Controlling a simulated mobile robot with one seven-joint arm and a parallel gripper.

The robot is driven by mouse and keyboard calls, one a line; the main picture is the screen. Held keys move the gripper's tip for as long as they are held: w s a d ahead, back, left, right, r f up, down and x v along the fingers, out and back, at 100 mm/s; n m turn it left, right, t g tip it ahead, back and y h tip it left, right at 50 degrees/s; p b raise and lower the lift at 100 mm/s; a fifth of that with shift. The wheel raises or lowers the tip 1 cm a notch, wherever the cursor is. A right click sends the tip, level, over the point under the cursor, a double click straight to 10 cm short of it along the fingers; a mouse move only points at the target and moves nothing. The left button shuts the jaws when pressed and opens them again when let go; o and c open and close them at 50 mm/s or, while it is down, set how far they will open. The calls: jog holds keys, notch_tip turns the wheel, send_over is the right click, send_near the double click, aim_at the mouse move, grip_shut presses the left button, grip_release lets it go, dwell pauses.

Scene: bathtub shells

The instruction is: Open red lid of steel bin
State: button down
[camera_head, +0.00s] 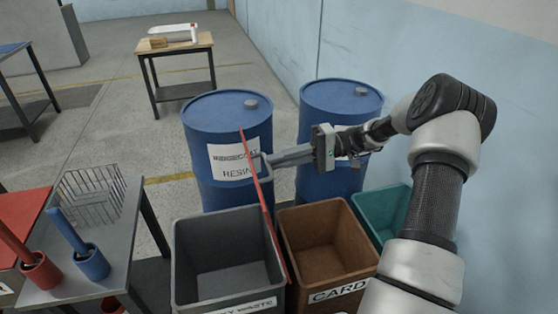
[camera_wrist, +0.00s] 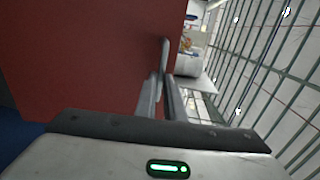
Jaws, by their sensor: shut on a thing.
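The steel bin (camera_head: 192,262) is a grey open-topped box at the front centre of the head view, and its dark inside looks empty. Its red lid (camera_head: 257,188) stands nearly upright along the bin's right side, seen almost edge-on, with the bin mouth uncovered. In the wrist view the lid (camera_wrist: 85,60) is a broad red face filling the left. My gripper (camera_head: 267,160) reaches in from the right at the lid's upper part. Its fingers (camera_wrist: 165,92) are closed at the lid's edge. Whether they hold the edge itself or a small grey handle there is unclear.
A brown bin (camera_head: 322,245) marked CARD and a teal bin (camera_head: 390,212) stand to the right. Blue drums (camera_head: 227,120) stand close behind. A grey table (camera_head: 85,275) with a wire basket (camera_head: 92,195) is on the left. Open floor lies at the far left.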

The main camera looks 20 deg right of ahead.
jog(key=shift+s+d+f, duration=0.1)
jog(key=shift+d+f, duration=0.05)
jog(key=shift+f, duration=0.3)
jog(key=c, duration=1.8)
grip_release()
jog(key=shift+c, duration=0.2)
jog(key=shift+r, duration=0.1)
jog(key=d+r+p, duration=0.1)
jog(key=d+r, duration=0.1)
jog(key=d, duration=1.5)
jog(key=shift+d, duration=0.15)
jog(key=shift+r, duration=0.1)
